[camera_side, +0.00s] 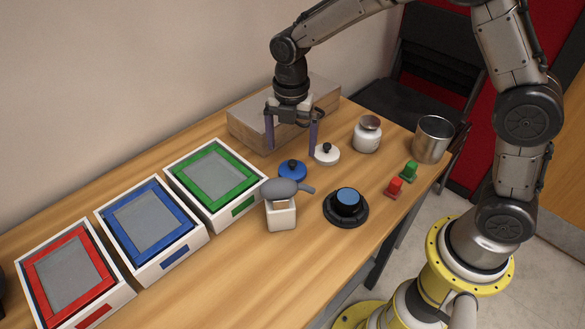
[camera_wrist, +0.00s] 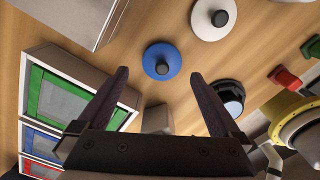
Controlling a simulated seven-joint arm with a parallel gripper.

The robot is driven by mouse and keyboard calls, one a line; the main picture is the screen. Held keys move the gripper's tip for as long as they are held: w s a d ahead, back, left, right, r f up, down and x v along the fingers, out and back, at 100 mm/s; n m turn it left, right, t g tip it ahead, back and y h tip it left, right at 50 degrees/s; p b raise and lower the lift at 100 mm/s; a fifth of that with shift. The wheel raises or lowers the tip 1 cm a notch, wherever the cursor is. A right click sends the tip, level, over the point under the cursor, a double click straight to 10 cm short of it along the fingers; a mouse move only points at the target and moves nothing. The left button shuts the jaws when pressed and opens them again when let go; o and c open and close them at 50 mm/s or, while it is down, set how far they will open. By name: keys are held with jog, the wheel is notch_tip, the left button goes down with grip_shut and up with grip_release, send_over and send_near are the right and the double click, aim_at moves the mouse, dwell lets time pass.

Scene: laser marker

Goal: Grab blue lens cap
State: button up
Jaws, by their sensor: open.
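The blue lens cap (camera_side: 292,170) is a flat blue disc with a dark knob, lying on the wooden table. In the wrist view the blue lens cap (camera_wrist: 162,62) is beyond my fingertips, between their lines and centred ahead. My gripper (camera_side: 291,137) is open and empty, above the table and behind the blue cap in the side view. Its two fingers also show in the wrist view (camera_wrist: 159,76), spread apart. A white lens cap (camera_side: 326,153) with a dark knob lies just right of the blue one and close to the right finger in the side picture.
A grey box (camera_side: 262,122) stands behind my gripper. Red, blue and green framed trays (camera_side: 217,174) are at left. A white holder (camera_side: 281,214) with a grey tool and a black round device (camera_side: 346,205) stand in front. A jar (camera_side: 367,134) and metal cup (camera_side: 433,139) are right.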

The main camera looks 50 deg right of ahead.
aim_at(293, 161)
jog(key=shift+s+d+f, duration=0.1)
jog(key=shift+f, duration=1.45)
jog(key=shift+d+f, duration=0.1)
jog(key=shift+f, duration=1.45)
jog(key=c, duration=1.1)
